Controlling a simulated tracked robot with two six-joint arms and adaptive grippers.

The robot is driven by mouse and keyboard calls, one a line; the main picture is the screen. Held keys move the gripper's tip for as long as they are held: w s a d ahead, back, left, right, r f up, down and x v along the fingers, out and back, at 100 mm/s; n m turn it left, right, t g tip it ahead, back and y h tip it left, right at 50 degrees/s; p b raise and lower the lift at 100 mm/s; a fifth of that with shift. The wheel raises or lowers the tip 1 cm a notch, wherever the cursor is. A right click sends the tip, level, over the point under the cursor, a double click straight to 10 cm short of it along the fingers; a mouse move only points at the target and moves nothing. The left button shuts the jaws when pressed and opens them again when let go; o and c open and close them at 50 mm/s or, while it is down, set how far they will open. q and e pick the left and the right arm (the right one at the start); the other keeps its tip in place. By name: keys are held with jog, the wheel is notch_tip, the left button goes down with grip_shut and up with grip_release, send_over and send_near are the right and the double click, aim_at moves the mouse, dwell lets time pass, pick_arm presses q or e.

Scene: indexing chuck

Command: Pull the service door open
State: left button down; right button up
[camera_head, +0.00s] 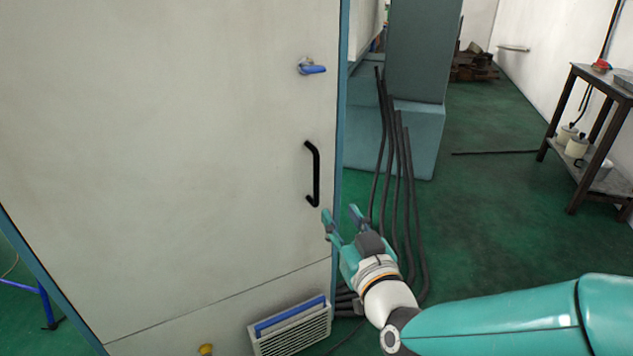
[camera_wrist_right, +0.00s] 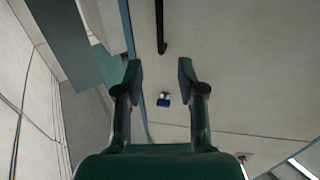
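The service door (camera_head: 170,150) is a large pale panel in a blue-green frame, and it looks closed. A black bar handle (camera_head: 314,174) is upright near its right edge. A blue-levered latch (camera_head: 312,68) sits above the handle. My right gripper (camera_head: 341,213) is open and empty, just below and right of the handle in the picture, apart from it. In the right wrist view, the open fingers (camera_wrist_right: 160,72) face the door, with the handle (camera_wrist_right: 161,25) beyond them at the top and the blue latch (camera_wrist_right: 163,98) lower down. My left gripper is not in view.
A vent grille (camera_head: 290,328) with a blue top is low on the panel. Several dark cables (camera_head: 398,180) run down to the green floor beside the door's right edge. A metal table (camera_head: 598,135) stands at the right. The floor between them is mostly free.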

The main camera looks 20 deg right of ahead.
aim_at(317, 176)
jog(key=w+b, duration=0.1)
jog(key=w, duration=1.4)
jog(key=shift+w+b, duration=0.2)
jog(key=shift+b, duration=0.2)
grip_shut()
